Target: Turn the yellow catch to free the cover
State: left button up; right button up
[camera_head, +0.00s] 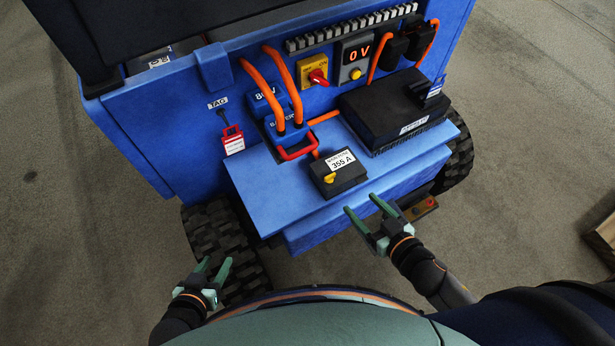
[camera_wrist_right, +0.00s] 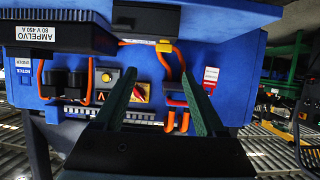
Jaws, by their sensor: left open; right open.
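The yellow catch (camera_head: 330,178) sits at the front left corner of a small black cover (camera_head: 348,179) labelled 355 A, on the blue shelf of the machine. The cover lies flat on the shelf. In the right wrist view, upside down, the yellow catch (camera_wrist_right: 165,47) shows at the edge of the dark cover (camera_wrist_right: 145,18). My right gripper (camera_head: 363,204) is open and empty, in front of and right of the cover, apart from it. Its two fingers also show in the wrist view (camera_wrist_right: 158,73). My left gripper (camera_head: 216,264) is open and empty, low at the left, near the wheel.
A red handle (camera_head: 297,149) and orange cables (camera_head: 283,90) stand behind the cover. A large black controller (camera_head: 395,108) is to the right. A red-and-yellow switch (camera_head: 315,73), a display reading 0 V (camera_head: 357,50) and a red tag (camera_head: 232,141) are on the blue panel. The shelf's left part is clear.

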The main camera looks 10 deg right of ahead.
aim_at(331, 176)
jog(key=x, duration=0.4)
jog(key=b+x, duration=0.1)
jog(key=x, duration=0.8)
jog(key=shift+a+r, duration=0.15)
jog(key=shift+a, duration=0.25)
jog(key=shift+s, duration=0.1)
jog(key=shift+c, duration=0.4)
grip_shut()
